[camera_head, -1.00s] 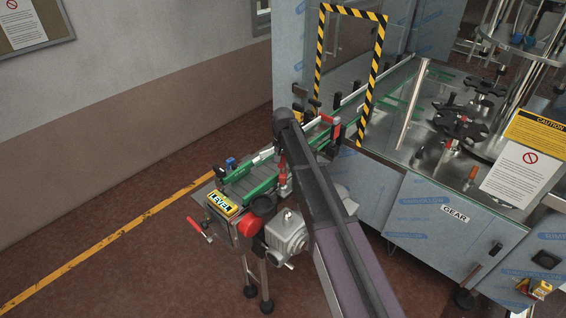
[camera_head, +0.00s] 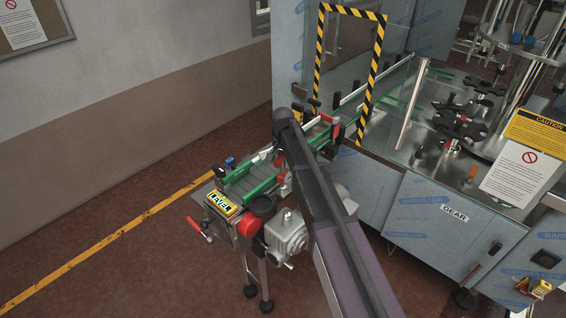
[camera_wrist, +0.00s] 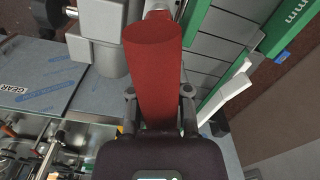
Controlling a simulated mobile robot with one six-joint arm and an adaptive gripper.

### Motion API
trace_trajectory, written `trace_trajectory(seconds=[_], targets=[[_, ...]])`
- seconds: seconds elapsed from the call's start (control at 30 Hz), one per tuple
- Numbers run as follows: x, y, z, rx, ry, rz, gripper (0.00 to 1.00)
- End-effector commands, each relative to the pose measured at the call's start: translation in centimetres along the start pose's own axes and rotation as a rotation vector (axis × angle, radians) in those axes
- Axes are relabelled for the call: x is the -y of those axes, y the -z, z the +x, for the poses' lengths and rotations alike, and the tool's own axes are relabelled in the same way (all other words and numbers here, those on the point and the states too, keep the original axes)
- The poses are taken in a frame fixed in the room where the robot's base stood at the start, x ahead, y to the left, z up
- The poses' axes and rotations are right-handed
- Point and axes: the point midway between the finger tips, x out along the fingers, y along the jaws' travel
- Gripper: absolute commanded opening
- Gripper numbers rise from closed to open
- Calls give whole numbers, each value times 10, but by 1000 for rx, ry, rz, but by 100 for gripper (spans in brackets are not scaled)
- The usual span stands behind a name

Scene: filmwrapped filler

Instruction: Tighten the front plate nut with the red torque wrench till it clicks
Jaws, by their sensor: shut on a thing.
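A red handle (camera_wrist: 158,68), which looks like the red torque wrench's, lies between the two fingers of my gripper (camera_wrist: 159,97) in the wrist view. My gripper is shut on it. The handle runs away from the gripper towards a pale metal part at the top edge; I cannot see how it meets that part. In the head view my arm covers most of this spot, and a bit of red shows beside it over the conveyor (camera_head: 241,190). I cannot make out the front plate nut in either view.
A grey motor housing (camera_head: 288,235) and a red round knob (camera_head: 250,226) sit close beside my arm. A yellow LEVEL sign (camera_head: 221,203) and a red-handled lever (camera_head: 195,225) are at the conveyor's end. A glass guard (camera_head: 390,95) and machine cabinet (camera_head: 410,215) stand right.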

Motion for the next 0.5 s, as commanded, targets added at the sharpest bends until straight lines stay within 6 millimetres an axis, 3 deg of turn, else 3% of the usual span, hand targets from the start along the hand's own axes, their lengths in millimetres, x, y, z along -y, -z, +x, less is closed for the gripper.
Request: trace_trajectory(seconds=[0.5], targets=[[0, -1, 0, 3, 0, -43, 0]])
